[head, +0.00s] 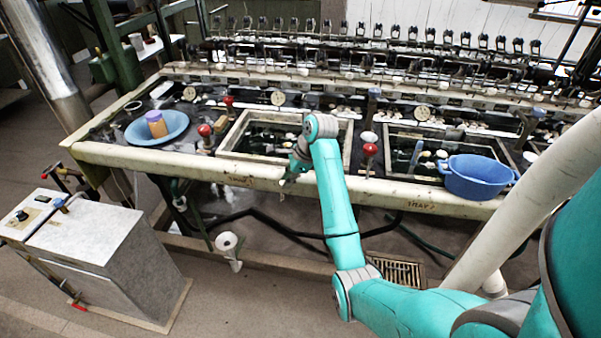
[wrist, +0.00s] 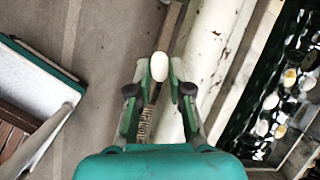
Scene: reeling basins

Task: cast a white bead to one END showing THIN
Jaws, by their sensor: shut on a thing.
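My gripper (head: 289,180) is low at the front edge of the bench in the head view, just in front of the left basin (head: 222,150). In the wrist view my gripper (wrist: 159,80) is shut on a white, egg-shaped bead (wrist: 159,66), held between its fingertips. Round white dials (head: 278,98) stand behind the basins, another being the right dial (head: 422,112). Their readings are too small to tell, so no END showing THIN can be picked out. White and yellowish pieces (wrist: 271,102) lie in dark water in the wrist view.
A blue bowl with a tan jar (head: 156,124) stands at the bench's left. A blue tub (head: 478,176) sits by the right basin (head: 387,160). Red-knobbed levers (head: 370,150) rise beside the basins. A grey cabinet (head: 110,260) stands on the floor at left.

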